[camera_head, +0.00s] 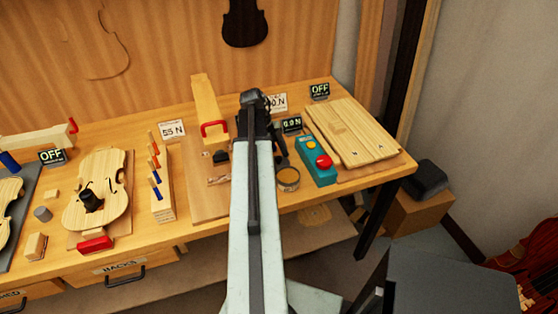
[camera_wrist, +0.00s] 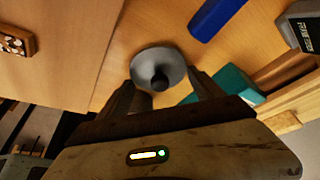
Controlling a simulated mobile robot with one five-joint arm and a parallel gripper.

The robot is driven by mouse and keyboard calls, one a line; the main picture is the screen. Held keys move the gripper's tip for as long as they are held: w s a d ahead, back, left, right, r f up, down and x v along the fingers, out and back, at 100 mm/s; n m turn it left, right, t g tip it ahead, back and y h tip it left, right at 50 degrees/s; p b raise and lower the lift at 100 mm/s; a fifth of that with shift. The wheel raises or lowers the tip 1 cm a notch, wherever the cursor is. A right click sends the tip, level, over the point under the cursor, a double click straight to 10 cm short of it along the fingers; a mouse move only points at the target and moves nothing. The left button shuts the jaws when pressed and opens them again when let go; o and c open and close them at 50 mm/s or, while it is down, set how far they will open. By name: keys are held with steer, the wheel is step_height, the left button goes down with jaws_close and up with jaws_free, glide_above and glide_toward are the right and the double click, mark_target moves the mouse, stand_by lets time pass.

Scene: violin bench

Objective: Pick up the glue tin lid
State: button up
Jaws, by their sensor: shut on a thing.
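The glue tin lid (camera_wrist: 172,62) is a grey round disc with a dark knob in the middle, seen in the wrist view. My gripper (camera_wrist: 163,88) has its two dark fingers on either side of the lid's near part and is shut on it. I cannot tell whether the lid touches the bench below. In the head view my gripper (camera_head: 268,132) is over the back middle of the bench, largely hidden by my arm, and the lid is not visible there.
A teal box (camera_head: 317,170) with a red button stands right of the tin and shows beside my right finger (camera_wrist: 234,82). A pale wooden board (camera_head: 350,133) lies at right. Violin parts (camera_head: 100,190) and wooden pegs (camera_head: 160,185) occupy the left.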

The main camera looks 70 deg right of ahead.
mark_target(279, 158)
step_height(279, 158, up, 10)
steer(key=p, duration=0.9)
steer(key=shift+p, duration=0.35)
